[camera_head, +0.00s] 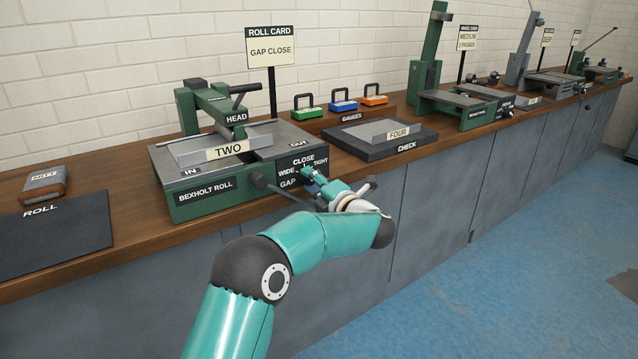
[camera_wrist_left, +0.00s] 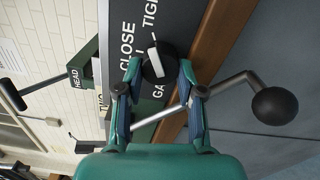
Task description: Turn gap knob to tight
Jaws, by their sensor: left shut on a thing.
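The green roll machine (camera_head: 220,200), labelled BEXHOLT ROLL, stands on the bench. Its front panel has a GAP dial marked WIDE, CLOSE and TIGHT. The black gap knob (camera_wrist_left: 158,66) with a white pointer line shows in the left wrist view. The line runs mostly up that picture, towards the TIGHT lettering (camera_wrist_left: 150,14). My left gripper (camera_head: 312,176) is at the panel, its fingers shut on the sides of the knob; it also shows in the left wrist view (camera_wrist_left: 159,78). In the head view the gripper mostly hides the knob. My right gripper is not in view.
A crank with a black ball (camera_wrist_left: 274,105) crosses close to my left fingers. The roll card (camera_head: 271,48) reads GAP CLOSE. A block labelled TWO (camera_head: 228,149) lies on the machine. The CHECK plate (camera_head: 375,148) and gauges (camera_head: 343,100) stand to the right.

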